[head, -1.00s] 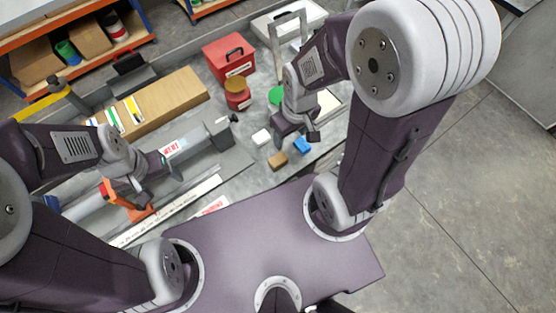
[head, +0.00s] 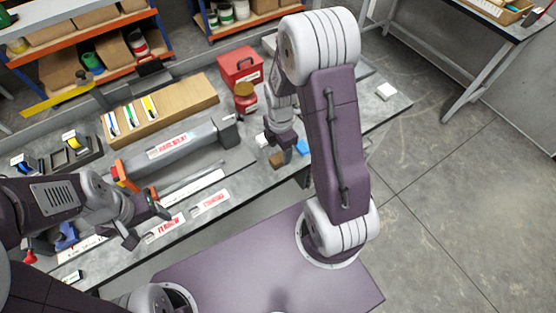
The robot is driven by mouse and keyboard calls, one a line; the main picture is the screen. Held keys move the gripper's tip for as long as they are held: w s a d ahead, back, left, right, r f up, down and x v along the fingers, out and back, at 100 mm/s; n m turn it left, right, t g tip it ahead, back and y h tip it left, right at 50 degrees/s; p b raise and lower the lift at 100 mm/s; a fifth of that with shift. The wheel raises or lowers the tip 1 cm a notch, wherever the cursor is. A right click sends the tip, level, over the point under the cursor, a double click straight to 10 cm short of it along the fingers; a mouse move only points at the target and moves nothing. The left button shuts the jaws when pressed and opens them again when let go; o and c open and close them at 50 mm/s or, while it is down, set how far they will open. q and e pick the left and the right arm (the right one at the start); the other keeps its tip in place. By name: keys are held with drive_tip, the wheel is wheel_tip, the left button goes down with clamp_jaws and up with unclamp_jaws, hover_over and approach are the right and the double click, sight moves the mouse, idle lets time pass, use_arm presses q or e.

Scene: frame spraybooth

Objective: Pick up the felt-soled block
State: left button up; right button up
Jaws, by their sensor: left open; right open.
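A small brown block (head: 276,160) lies near the bench's front edge, partly behind my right gripper (head: 283,146). A blue block (head: 302,147) lies to its right, and a small white block (head: 262,139) to its left. I cannot tell which has a felt sole, as the undersides are hidden. My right gripper is open, over or close to these blocks; whether it touches any is unclear. My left gripper (head: 147,223) is open and empty over the bench's front left part, close to a red-lettered label (head: 166,227).
A red toolbox (head: 240,66) and a red can (head: 246,98) stand behind the blocks. A white block (head: 386,91) lies at the bench's right end.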

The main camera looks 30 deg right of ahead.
sight(279, 157)
drive_tip(key=shift+s+a+f, duration=0.15)
drive_tip(key=shift+s+a, duration=0.05)
drive_tip(key=shift+s, duration=0.15)
drive_tip(key=f, duration=0.3)
drive_tip(key=w+f, duration=0.1)
drive_tip(key=f, duration=0.1)
drive_tip(key=shift+f+p, duration=0.2)
drive_tip(key=shift+p, duration=0.15)
drive_tip(key=shift+s+r, duration=0.15)
drive_tip(key=shift+s, duration=0.05)
drive_tip(key=shift+c, duration=1.2)
clamp_jaws()
drive_tip(key=shift+w+r, duration=0.15)
drive_tip(key=shift+r, duration=0.3)
wheel_tip(279, 157, up, 3)
drive_tip(key=s+d+r, duration=0.2)
drive_tip(key=s+r, duration=0.1)
drive_tip(key=s, duration=0.2)
drive_tip(key=s+d+r+b, duration=0.1)
drive_tip(key=s+d+r, duration=0.1)
drive_tip(key=s+r, duration=0.2)
drive_tip(key=shift+s+d, duration=0.35)
drive_tip(key=shift+s, duration=0.6)
